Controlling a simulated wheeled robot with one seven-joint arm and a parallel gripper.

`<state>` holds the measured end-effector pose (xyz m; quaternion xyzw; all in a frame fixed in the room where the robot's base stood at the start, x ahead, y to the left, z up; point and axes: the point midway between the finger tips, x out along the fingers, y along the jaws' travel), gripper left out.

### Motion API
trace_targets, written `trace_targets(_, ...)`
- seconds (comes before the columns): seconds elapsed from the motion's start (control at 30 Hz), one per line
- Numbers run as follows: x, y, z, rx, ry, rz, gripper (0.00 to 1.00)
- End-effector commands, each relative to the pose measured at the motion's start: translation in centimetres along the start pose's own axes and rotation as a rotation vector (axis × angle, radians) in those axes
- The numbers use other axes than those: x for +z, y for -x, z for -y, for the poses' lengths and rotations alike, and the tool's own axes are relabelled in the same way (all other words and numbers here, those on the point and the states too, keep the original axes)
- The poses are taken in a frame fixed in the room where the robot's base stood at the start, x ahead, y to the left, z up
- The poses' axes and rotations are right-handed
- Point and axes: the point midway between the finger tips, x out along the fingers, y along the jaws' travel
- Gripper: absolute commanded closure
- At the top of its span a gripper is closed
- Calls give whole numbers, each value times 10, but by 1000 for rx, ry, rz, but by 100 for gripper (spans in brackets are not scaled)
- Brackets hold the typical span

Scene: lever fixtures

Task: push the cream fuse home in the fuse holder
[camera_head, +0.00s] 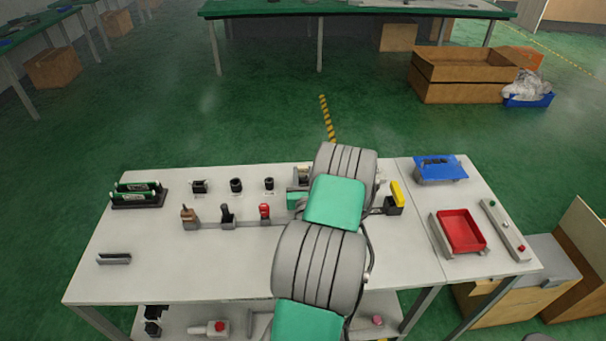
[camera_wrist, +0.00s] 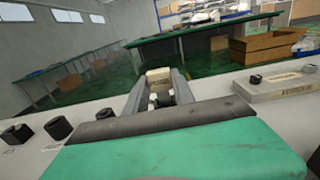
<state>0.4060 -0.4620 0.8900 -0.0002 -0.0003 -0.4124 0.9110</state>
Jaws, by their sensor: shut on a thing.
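In the wrist view a cream fuse (camera_wrist: 158,75) stands between the two grey fingers of my gripper (camera_wrist: 160,86), which is shut on it. The fuse's upper end shows above the fingers. Its lower end and the fuse holder under it are mostly hidden by the fingers and the gripper body, so I cannot tell how deep the fuse sits. In the head view my arm reaches over the table and hides the gripper. A small cream and dark piece shows just left of the arm at the table's back edge; I cannot tell whether it is the fuse or its holder.
Black knobs (camera_head: 236,185) stand left of the arm, with a red-topped lever (camera_head: 264,211) in front. A yellow-handled switch (camera_head: 396,195) is close on the right. A red tray (camera_head: 460,231) and a blue piece (camera_head: 440,168) lie further right. The table's front left is mostly clear.

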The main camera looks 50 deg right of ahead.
Motion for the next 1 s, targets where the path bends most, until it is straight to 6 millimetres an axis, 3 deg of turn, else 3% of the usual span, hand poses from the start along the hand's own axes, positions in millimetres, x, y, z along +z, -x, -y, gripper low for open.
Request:
trace_targets(0.23,-8,0,0,0,0,0,100)
trace_targets(0.27,-7,0,0,0,0,0,69)
trace_targets(0.57,-6,0,0,0,0,0,45)
trace_targets(0.83,-4,0,0,0,0,0,45)
trace_targets(1.0,24,-1,0,0,2,4,45)
